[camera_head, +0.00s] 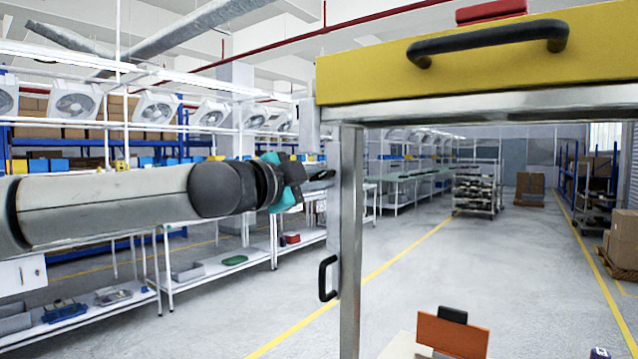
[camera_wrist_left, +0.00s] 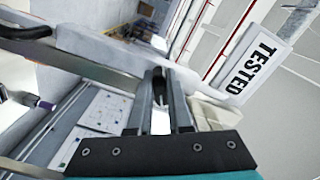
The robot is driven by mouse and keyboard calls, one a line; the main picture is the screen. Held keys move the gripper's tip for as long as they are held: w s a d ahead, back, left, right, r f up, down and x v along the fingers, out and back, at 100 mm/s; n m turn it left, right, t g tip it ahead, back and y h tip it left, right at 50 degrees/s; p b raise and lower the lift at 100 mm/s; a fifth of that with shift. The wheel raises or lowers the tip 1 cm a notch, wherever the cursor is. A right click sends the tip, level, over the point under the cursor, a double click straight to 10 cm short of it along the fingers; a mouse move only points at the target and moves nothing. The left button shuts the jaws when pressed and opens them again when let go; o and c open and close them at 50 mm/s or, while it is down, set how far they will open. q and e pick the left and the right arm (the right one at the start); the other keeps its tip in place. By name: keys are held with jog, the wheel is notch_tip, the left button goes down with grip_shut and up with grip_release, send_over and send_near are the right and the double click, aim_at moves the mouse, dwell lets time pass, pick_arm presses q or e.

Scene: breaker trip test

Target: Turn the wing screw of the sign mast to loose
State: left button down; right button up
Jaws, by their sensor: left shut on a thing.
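My left gripper (camera_head: 322,179) reaches in from the left, level, with its tips at the metal post (camera_head: 350,230) under the yellow drawer. In the left wrist view its two fingers (camera_wrist_left: 160,90) are shut on a small dark piece, which I take to be the wing screw (camera_wrist_left: 157,86); the fingers mostly hide it, so its angle cannot be told. A white sign reading TESTED (camera_wrist_left: 254,63) shows to the right of the fingers, tilted in that view. In the head view the screw is hidden at the fingertips. My right gripper is not in view.
A black handle (camera_head: 327,278) sits low on the post. An orange panel (camera_head: 452,336) stands at the bottom right. Benches with fans line the left; the floor beyond is open.

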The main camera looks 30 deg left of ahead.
pick_arm(q)
jog(key=n+b, duration=0.2)
jog(key=n, duration=0.4)
jog(key=shift+f, duration=0.2)
jog(key=n+b, duration=0.2)
jog(key=n, duration=0.4)
jog(key=shift+d, duration=0.2)
jog(key=shift+n, duration=0.3)
jog(key=c, duration=0.8)
grip_release()
jog(key=shift+c, duration=0.2)
jog(key=shift+s, duration=0.1)
